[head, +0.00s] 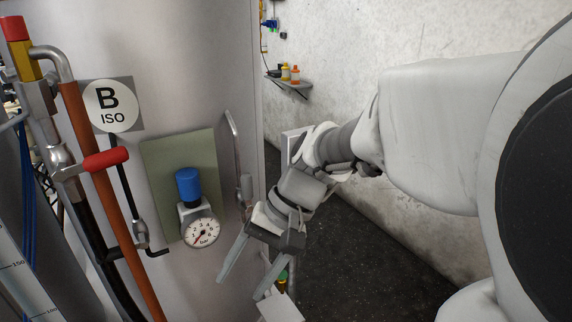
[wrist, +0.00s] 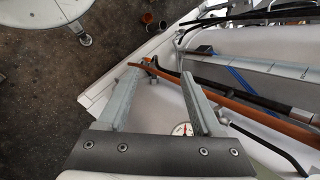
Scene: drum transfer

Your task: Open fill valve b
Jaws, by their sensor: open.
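A valve with a red handle (head: 105,160) sits on the pipework at the left of the head view, below a round "B ISO" sign (head: 108,106). The handle sticks out to the right, across the orange pipe (head: 92,190). I cannot make the handle out for sure in the wrist view. My gripper (head: 242,288) is open and empty, low and well to the right of the red handle, fingers pointing down. The wrist view shows its two fingers (wrist: 160,78) apart with nothing held between them.
A pressure gauge (head: 201,232) with a blue knob (head: 188,186) is mounted on a green panel (head: 160,165) between the valve and my gripper. It also shows in the wrist view (wrist: 182,129). A bent metal handle (head: 235,140) stands right of the panel. Dark floor (head: 350,260) lies clear on the right.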

